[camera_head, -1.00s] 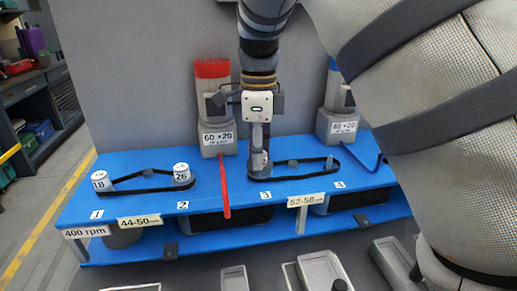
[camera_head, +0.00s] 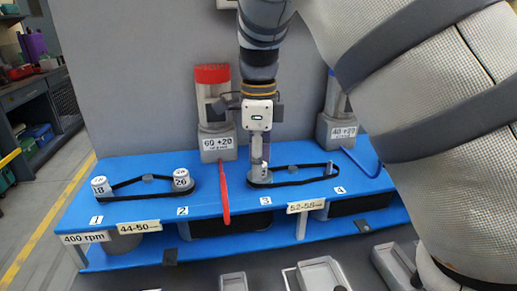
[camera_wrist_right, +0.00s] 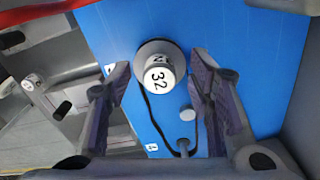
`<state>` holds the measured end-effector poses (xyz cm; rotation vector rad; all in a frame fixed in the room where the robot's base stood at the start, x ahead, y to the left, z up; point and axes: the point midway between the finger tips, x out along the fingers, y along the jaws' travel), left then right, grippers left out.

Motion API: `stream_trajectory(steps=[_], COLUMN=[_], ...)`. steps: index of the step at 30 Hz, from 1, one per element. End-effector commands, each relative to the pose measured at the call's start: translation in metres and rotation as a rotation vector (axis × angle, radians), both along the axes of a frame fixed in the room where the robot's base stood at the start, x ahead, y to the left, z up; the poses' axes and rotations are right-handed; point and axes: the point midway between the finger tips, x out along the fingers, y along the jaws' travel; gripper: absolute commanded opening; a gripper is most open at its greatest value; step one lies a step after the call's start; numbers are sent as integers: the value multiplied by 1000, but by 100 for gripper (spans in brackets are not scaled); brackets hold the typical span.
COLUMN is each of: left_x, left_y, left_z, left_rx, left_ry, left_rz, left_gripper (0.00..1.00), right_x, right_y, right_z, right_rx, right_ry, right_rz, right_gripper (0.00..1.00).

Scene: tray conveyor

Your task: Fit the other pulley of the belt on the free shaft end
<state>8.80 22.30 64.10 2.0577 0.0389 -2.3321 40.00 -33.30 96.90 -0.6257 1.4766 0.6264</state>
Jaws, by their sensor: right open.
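A grey pulley with a white top marked 32 (camera_wrist_right: 158,75) sits on the blue deck at mark 3. In the head view the pulley (camera_head: 260,176) is partly hidden below my right gripper (camera_head: 258,158). In the wrist view the right gripper's (camera_wrist_right: 160,82) fingers stand apart, one on each side of the pulley. A black belt (camera_head: 296,184) runs from this pulley towards a thin grey shaft (camera_head: 329,169) near mark 4. This shaft also shows in the wrist view (camera_wrist_right: 184,146), with the belt's far loop beside it. My left gripper is not in view.
A small grey post (camera_wrist_right: 187,112) stands between the two shafts. On the left, pulleys marked 18 (camera_head: 101,187) and 26 (camera_head: 181,180) carry another belt. Grey trays (camera_head: 322,274) lie in front.

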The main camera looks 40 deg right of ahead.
Motion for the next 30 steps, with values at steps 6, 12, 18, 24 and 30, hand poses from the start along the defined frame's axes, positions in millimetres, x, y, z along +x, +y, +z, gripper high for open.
stream_trajectory(steps=[6,12,18,24,30], left_x=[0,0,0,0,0], left_y=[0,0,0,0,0], left_z=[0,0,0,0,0], left_rx=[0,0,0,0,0], left_ry=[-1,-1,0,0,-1], left_rz=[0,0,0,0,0], left_gripper=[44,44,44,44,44], right_x=[1,0,-1,-1,-1], right_y=[-1,0,0,0,0], right_z=[58,100,113,113,113], right_rx=[-3,-1,-1,-1,0], right_ry=[-9,-3,-1,-1,-1], right_rz=[1,1,-1,0,0], right_gripper=[48,48,48,48,48])
